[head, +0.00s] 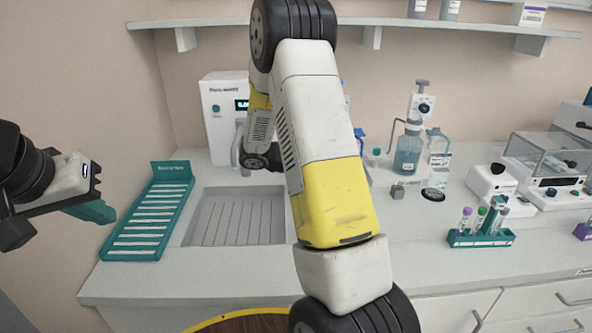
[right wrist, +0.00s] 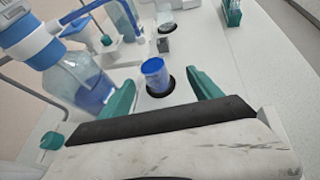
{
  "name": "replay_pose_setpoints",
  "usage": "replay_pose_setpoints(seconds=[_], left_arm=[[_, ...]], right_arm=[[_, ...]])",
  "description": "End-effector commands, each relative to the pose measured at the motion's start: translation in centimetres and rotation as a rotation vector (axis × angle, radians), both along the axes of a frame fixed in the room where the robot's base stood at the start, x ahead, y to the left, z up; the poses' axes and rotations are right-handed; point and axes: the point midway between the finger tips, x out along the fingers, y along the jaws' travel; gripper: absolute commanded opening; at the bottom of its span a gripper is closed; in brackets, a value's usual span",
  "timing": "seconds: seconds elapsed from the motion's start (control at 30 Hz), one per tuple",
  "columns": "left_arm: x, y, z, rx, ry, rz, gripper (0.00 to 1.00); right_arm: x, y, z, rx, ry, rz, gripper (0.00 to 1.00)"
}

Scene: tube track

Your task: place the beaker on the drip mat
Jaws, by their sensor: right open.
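The beaker (right wrist: 154,70), with blue contents, stands upright in the right wrist view. It appears to rest on a dark round drip mat (right wrist: 168,89), which shows around its base. My right gripper (right wrist: 161,80) is open, with its teal fingers on either side of the beaker in the picture; whether the beaker is fully between the tips I cannot tell. In the head view my right arm hides this beaker and mat. My left gripper (head: 92,210) hangs at the far left, away from them, with one teal finger showing.
A blue-capped bottle (right wrist: 78,82) stands close left of the right gripper. Beyond are a grey block (head: 397,190), another dark disc (head: 433,194), a dispenser bottle (head: 408,153) and a tube rack (head: 480,238). A sink (head: 240,215) and teal rack (head: 150,220) lie left.

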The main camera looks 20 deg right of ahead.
Motion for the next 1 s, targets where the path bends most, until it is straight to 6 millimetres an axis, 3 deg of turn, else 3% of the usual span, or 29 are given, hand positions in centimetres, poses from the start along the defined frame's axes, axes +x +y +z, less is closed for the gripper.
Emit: replay_pose_setpoints(seconds=[0.13, 0.27, 0.6, 0.8, 1.0], left_arm=[[0.0, 0.0, 0.0, 0.0, 0.0, 0.0, 0.0], [0.0, 0.0, 0.0, 0.0, 0.0, 0.0, 0.0], [0.0, 0.0, 0.0, 0.0, 0.0, 0.0, 0.0], [0.0, 0.0, 0.0, 0.0, 0.0, 0.0, 0.0], [0.0, 0.0, 0.0, 0.0, 0.0, 0.0, 0.0]], right_arm=[[-4.0, 1.7, 2.8, 0.189, -0.194, -0.166, 0.74], [-8.0, 4.9, 5.0, 0.404, -0.398, -0.342, 0.74], [-15.8, 15.3, 10.9, 0.974, -0.888, -0.788, 0.74], [-18.6, 20.1, 14.2, 1.256, -1.074, -0.995, 0.74], [-19.7, 22.0, 15.7, 1.382, -1.142, -1.09, 0.74]])
